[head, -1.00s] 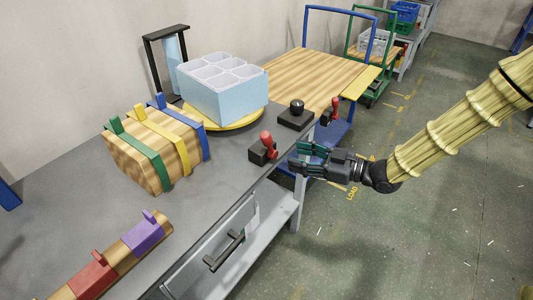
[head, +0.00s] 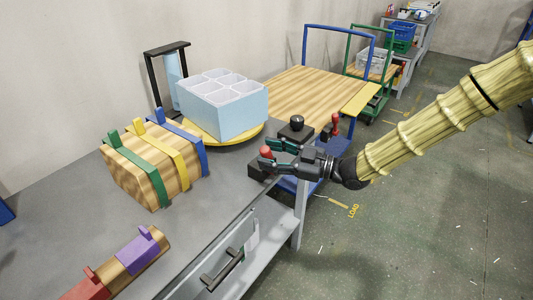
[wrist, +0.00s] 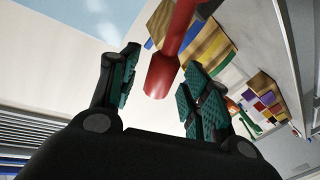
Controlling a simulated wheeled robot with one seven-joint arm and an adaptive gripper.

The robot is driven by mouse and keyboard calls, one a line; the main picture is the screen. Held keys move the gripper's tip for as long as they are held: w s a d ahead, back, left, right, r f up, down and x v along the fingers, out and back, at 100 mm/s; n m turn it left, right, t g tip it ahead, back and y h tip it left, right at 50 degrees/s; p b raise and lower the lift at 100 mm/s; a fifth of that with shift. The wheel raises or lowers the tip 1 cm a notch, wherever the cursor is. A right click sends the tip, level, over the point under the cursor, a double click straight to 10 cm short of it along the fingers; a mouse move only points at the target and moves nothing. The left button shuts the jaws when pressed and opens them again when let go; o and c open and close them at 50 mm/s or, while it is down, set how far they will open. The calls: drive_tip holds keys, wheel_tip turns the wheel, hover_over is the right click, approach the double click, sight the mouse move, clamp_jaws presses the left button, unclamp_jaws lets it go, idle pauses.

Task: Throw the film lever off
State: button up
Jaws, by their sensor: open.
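A red-handled lever (head: 265,151) stands on a dark base (head: 258,171) near the right edge of the grey bench. My gripper (head: 267,156) is open at this lever, with its green-padded fingers around the red handle. In the wrist view the red handle (wrist: 162,75) shows between the two spread fingers (wrist: 160,66); I cannot tell whether they touch it. A second red lever (head: 334,124) stands farther back, beyond a black knob (head: 297,122) on a dark box. No readable label shows which one is the film lever.
A pale blue divided crate (head: 225,112) sits on a yellow turntable (head: 213,137) beside a black-framed post (head: 153,70). A strapped wooden block (head: 155,165) stands at the left. A wood-topped cart (head: 310,92) is behind. The floor at right is open.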

drive_tip(key=shift+w+a, duration=0.25)
drive_tip(key=shift+a, duration=0.4)
clamp_jaws()
